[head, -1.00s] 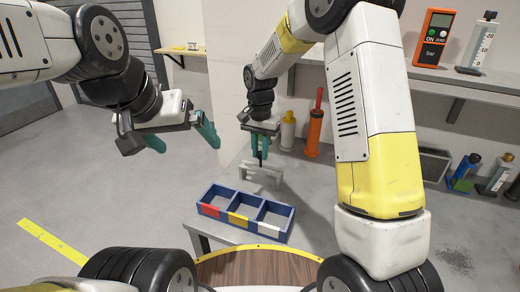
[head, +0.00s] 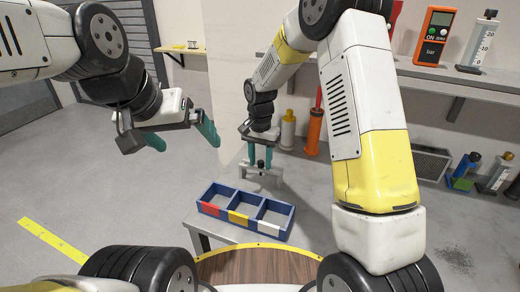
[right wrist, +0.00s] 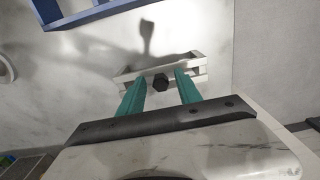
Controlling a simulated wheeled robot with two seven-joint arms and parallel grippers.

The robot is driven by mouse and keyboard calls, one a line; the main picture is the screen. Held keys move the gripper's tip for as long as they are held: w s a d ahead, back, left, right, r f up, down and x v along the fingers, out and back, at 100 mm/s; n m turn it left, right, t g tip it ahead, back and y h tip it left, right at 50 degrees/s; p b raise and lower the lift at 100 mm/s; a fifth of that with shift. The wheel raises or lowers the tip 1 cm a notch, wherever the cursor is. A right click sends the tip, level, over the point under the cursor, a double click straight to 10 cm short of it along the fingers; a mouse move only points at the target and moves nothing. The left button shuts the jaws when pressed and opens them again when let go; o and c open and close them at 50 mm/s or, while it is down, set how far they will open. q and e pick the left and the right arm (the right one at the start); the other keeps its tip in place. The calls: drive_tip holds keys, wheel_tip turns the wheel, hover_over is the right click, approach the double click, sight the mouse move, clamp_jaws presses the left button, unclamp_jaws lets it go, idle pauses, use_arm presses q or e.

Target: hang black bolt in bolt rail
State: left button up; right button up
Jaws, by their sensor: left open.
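The black bolt (head: 260,164) sits in the light grey bolt rail (head: 272,178) on the table. In the right wrist view its dark hexagonal head (right wrist: 160,83) shows at the rail (right wrist: 199,66), near the middle; its shank is hidden. My right gripper (head: 260,158) is just above the rail. In the right wrist view its green fingers (right wrist: 160,90) stand apart on either side of the bolt head, with a gap on each side. My left gripper (head: 187,140) is open and empty, off to the left, away from the table.
A blue bin (head: 236,227) with three compartments, marked red, yellow and white, stands in front of the rail. A shelf (head: 480,84) runs along the wall at right.

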sight(260, 162)
drive_tip(key=shift+r, duration=0.1)
wheel_tip(260, 162, up, 12)
drive_tip(key=s+d+r+n+t+y, duration=0.1)
drive_tip(key=s+d+r+n+t, duration=0.1)
drive_tip(key=s+d+r, duration=0.7)
drive_tip(key=s+d+r+n+t, duration=0.1)
drive_tip(key=s+d+t, duration=0.1)
drive_tip(key=s, duration=0.5)
drive_tip(key=s+d+r+n+t+y, duration=0.1)
drive_tip(key=s+d+n+t, duration=0.1)
drive_tip(key=s, duration=0.6)
drive_tip(key=shift+s+d+r, duration=0.2)
drive_tip(key=shift+s+r, duration=0.05)
drive_tip(key=shift+r, duration=0.1)
drive_tip(key=shift+d, duration=0.1)
